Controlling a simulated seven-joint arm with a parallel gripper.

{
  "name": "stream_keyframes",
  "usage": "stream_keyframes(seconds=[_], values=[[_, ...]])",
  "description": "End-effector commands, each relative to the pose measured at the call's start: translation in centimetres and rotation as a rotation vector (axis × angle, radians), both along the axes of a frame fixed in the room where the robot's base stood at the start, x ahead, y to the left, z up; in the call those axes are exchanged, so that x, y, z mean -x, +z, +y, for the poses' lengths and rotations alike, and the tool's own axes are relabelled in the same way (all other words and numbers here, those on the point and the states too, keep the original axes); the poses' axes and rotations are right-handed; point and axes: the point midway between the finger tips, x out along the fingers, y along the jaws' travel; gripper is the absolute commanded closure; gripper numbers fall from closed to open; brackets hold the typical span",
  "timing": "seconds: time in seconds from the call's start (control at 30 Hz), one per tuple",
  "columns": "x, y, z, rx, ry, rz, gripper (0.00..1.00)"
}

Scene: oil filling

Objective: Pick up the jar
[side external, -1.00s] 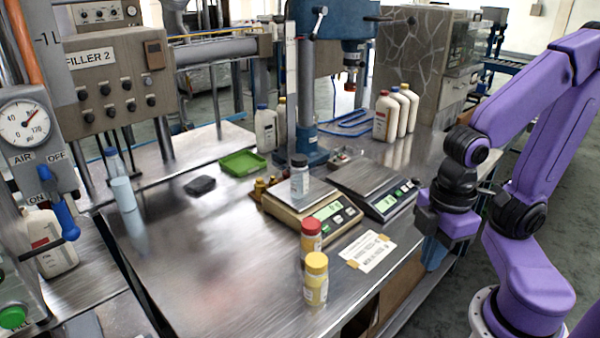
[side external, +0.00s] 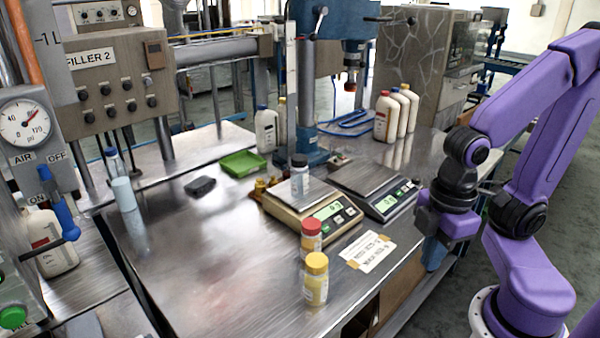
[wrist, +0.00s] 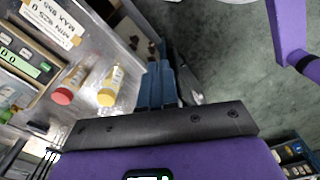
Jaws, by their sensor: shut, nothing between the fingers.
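A jar with a dark lid (side external: 300,178) is upright on the left scale (side external: 290,212). A red-capped jar (side external: 311,240) and a yellow-capped jar (side external: 316,282) stand near the table's front edge, also visible in the wrist view as red (wrist: 70,85) and yellow (wrist: 110,86). My gripper (side external: 433,262) has blue fingers, points down and is off the table's right edge, apart from every jar. In the wrist view its fingers (wrist: 157,80) are together and empty, over the floor.
A second scale (side external: 375,185) stands right of the first. A taped paper label (side external: 367,251) lies near the front edge. A green tray (side external: 243,163), a dark flat object (side external: 200,186) and white bottles (side external: 386,118) are farther back. The table's left middle is clear.

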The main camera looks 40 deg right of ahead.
Motion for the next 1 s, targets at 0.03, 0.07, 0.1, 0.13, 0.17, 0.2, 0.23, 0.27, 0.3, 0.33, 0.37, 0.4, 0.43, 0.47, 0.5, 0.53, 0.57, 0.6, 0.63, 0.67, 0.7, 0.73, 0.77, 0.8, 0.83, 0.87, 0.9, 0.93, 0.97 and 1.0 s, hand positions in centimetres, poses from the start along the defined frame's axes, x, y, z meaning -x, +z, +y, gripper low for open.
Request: stream_keyframes(seconds=[0.03,0.07,0.1,0.13,0.17,0.2,0.23,0.27,0.3,0.33,0.37,0.4,0.43,0.47,0.5,0.53,0.57,0.6,0.63,0.67,0.7,0.73,0.77,0.8,0.83,0.87,0.9,0.93,0.97,1.0], values=[[0.0,0.0,0.0,0.000,0.000,0.000,0.87],[0.0,0.0,0.0,0.000,0.000,0.000,0.77],[0.0,0.0,0.0,0.000,0.000,0.000,0.64],[0.0,0.0,0.0,0.000,0.000,0.000,0.54],[0.0,0.0,0.0,0.000,0.000,0.000,0.45],[0.0,0.0,0.0,0.000,0.000,0.000,0.32],[0.0,0.0,0.0,0.000,0.000,0.000,0.22],[0.0,0.0,0.0,0.000,0.000,0.000,0.12],[0.0,0.0,0.0,0.000,0.000,0.000,0.10],[0.0,0.0,0.0,0.000,0.000,0.000,0.10],[0.0,0.0,0.0,0.000,0.000,0.000,0.10],[0.0,0.0,0.0,0.000,0.000,0.000,0.10],[0.0,0.0,0.0,0.000,0.000,0.000,0.10],[0.0,0.0,0.0,0.000,0.000,0.000,0.10],[0.0,0.0,0.0,0.000,0.000,0.000,0.10],[0.0,0.0,0.0,0.000,0.000,0.000,0.10],[-0.1,0.0,0.0,0.002,0.001,-0.002,0.10],[-0.4,0.0,0.0,0.009,0.004,-0.008,0.10],[-0.7,-0.1,-0.1,0.016,0.008,-0.014,0.10],[-1.2,-0.1,-0.1,0.028,0.015,-0.027,0.10],[-2.1,-0.2,-0.3,0.049,0.028,-0.047,0.10],[-2.9,-0.2,-0.4,0.070,0.040,-0.064,0.10],[-3.9,-0.3,-0.6,0.095,0.055,-0.086,0.10],[-5.5,-0.4,-0.8,0.133,0.080,-0.118,0.10],[-6.7,-0.4,-1.1,0.167,0.101,-0.142,0.10],[-8.1,-0.4,-1.4,0.200,0.123,-0.168,0.10],[-9.9,-0.4,-1.8,0.250,0.155,-0.200,0.10],[-11.3,-0.4,-2.1,0.286,0.179,-0.223,0.10],[-12.6,-0.4,-2.4,0.323,0.203,-0.243,0.10],[-14.4,-0.3,-2.9,0.373,0.240,-0.270,0.10]])
